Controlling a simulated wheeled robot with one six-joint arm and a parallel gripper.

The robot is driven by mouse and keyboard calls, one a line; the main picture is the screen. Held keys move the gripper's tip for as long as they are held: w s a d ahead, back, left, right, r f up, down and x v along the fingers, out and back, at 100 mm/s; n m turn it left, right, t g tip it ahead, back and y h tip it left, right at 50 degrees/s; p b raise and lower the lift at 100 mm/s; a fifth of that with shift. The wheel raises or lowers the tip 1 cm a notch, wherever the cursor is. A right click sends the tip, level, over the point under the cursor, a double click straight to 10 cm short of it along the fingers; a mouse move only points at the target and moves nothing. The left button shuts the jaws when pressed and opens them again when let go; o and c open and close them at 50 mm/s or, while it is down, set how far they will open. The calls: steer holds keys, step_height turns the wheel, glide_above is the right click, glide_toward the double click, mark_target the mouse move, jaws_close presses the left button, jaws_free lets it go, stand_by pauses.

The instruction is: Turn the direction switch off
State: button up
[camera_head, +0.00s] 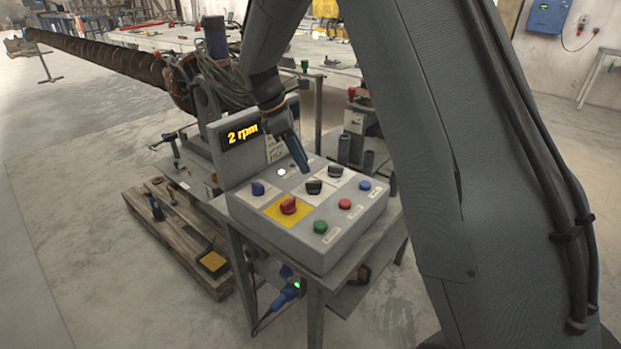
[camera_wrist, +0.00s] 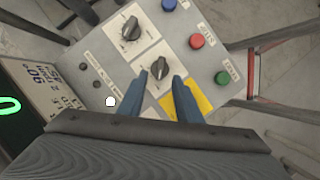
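A grey control box (camera_head: 290,245) carries several switches and buttons; their labels are too small to read, so I cannot tell by name which is the direction switch. A black rotary switch (camera_head: 314,186) sits on a white plate near the middle, and it also shows in the wrist view (camera_wrist: 160,69). A second black rotary switch (camera_head: 336,171) is behind it (camera_wrist: 131,31). My gripper (camera_head: 305,168) is directly over the middle black switch. In the wrist view its two blue fingers (camera_wrist: 160,78) are apart, with that switch between or just beyond their tips; contact cannot be told.
A red knob (camera_head: 288,205) on a yellow plate and a blue switch (camera_head: 258,188) are close by. Green (camera_head: 320,226), red (camera_head: 345,204) and blue (camera_head: 364,185) buttons line the right side. A display (camera_head: 242,134) reading "2 rpm" stands behind. A pallet (camera_head: 175,235) lies left.

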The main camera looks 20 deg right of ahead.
mark_target(313, 182)
steer(key=shift+p+x, duration=0.8)
steer(key=shift+x, duration=2.65)
steer(key=shift+c, duration=0.2)
jaws_close()
